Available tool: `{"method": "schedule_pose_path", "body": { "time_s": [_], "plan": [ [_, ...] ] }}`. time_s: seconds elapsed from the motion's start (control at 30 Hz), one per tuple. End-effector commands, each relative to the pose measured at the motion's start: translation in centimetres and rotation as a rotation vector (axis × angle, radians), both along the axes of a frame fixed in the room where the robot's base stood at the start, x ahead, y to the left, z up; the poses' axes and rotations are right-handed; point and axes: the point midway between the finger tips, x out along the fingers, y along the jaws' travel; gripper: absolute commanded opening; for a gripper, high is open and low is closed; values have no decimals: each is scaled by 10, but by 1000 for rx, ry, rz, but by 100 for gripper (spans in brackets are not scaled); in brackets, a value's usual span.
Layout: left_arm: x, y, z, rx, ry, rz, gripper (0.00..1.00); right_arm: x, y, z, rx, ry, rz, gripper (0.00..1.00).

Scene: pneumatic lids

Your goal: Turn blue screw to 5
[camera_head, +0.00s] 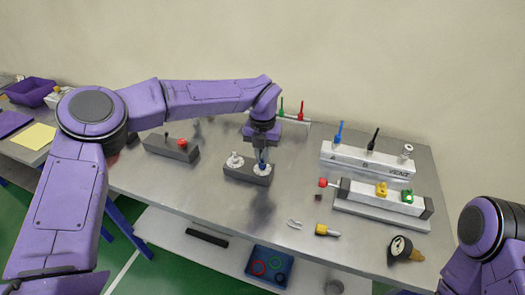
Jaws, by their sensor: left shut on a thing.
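A dark block (236,173) stands on the metal table. It bears a white dial (234,159) on the left and the blue screw (262,158) over another white dial (262,168) on the right. My left gripper (262,148) points straight down over the right dial and is shut on the top of the blue screw, which it partly hides. The dial's numbers are too small to read. Only a link of my right arm shows at the right edge; its gripper is outside the view.
A dark block with a red button (182,144) stands to the left. A white rack (365,163) with blue and black tools and a valve block (382,195) stand to the right.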

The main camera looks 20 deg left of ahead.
Motion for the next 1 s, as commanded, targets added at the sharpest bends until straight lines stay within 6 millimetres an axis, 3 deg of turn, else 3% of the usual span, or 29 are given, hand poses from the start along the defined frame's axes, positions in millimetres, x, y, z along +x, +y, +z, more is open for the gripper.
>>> {"method": "schedule_pose_path", "body": {
  "time_s": [0.63, 0.67, 0.7, 1.0],
  "plan": [
    [1, 0, 2, -1, -6, -46, 0, 0, 0, 3, 0, 0, 0, 43],
    [1, 0, 2, -1, -6, -46, 22, 0, 0, 3, 0, 0, 0, 43],
    [1, 0, 2, -1, -6, -46, 35, 0, 0, 3, 0, 0, 0, 43],
    [1, 0, 1, 0, -3, -46, 38, 0, 0, 3, 0, 0, 0, 43]
  ]
}}
